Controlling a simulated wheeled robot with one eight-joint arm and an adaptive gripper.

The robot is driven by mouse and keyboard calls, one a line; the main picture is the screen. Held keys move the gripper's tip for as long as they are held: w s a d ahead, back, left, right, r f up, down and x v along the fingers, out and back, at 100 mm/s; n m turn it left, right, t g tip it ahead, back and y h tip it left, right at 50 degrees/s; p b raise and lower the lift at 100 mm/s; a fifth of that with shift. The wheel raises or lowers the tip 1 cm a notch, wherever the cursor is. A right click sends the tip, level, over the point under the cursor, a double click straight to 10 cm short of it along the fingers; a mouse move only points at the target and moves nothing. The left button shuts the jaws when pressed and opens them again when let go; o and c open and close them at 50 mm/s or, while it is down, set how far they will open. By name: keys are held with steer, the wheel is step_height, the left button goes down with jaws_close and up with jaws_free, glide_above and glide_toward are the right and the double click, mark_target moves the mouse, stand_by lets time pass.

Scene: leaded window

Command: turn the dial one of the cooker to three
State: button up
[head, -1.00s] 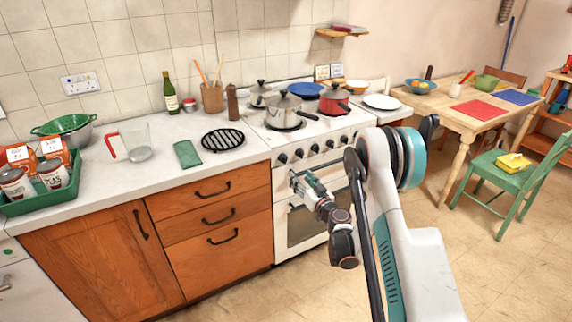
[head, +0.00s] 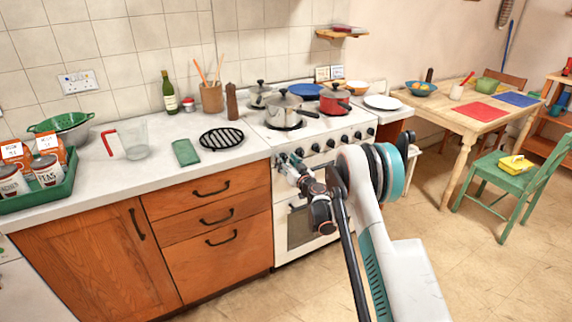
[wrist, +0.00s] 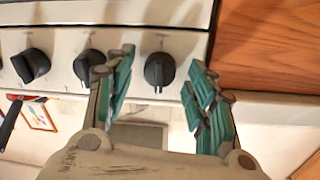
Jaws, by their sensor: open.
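The cooker (head: 300,222) is white, with a row of black dials along its front. The end dial nearest the wooden drawers, which I take as dial one, shows in the wrist view (wrist: 159,70) between the fingertips of my gripper (wrist: 160,62). Its grip bar stands about upright in that picture. My gripper is open, one finger to each side of this dial, with a visible gap on both sides. I cannot tell how far the tips are from the panel. In the head view my gripper (head: 285,166) is at the left end of the dial row and partly covers it.
Neighbouring dials (wrist: 88,65) stand close by, one just beyond my left finger in the wrist view. Wooden drawers (head: 216,215) adjoin the cooker. A steel pot (head: 284,112) and a red pan (head: 334,101) stand on the hob above. The floor in front is clear.

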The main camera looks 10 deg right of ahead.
steer(key=shift+w, duration=0.15)
steer(key=shift+c, duration=0.2)
steer(key=c, duration=1)
steer(key=shift+c, duration=0.2)
